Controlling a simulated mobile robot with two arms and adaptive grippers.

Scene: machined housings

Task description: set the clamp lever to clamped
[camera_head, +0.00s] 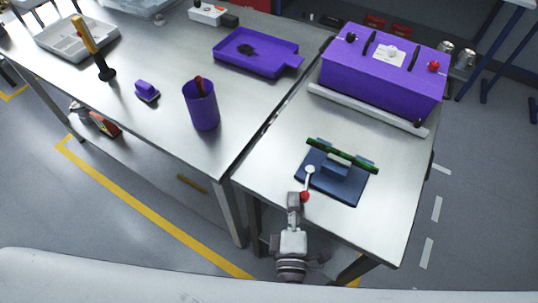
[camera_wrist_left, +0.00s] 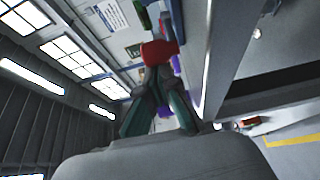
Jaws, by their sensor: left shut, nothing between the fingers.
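The clamp lever (camera_head: 309,178) is a silver arm with a red knob (camera_head: 304,197), on the left side of a dark blue fixture (camera_head: 345,190) on the right-hand table. The lever points toward the front edge, knob end nearest me. A green board (camera_head: 325,149) stands on the fixture behind it. My left gripper (camera_head: 294,197) is shut and empty, its fingertips right beside the knob at the table's front edge. In the left wrist view the red knob (camera_wrist_left: 159,52) shows just beyond the closed fingertips (camera_wrist_left: 156,82); whether they touch it I cannot tell.
A purple machine housing (camera_head: 385,75) stands at the back of the right-hand table. The left-hand table holds a purple cup (camera_head: 202,106), a purple tray (camera_head: 256,56) and a yellow-handled tool (camera_head: 86,38). The tabletop left of the fixture is clear.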

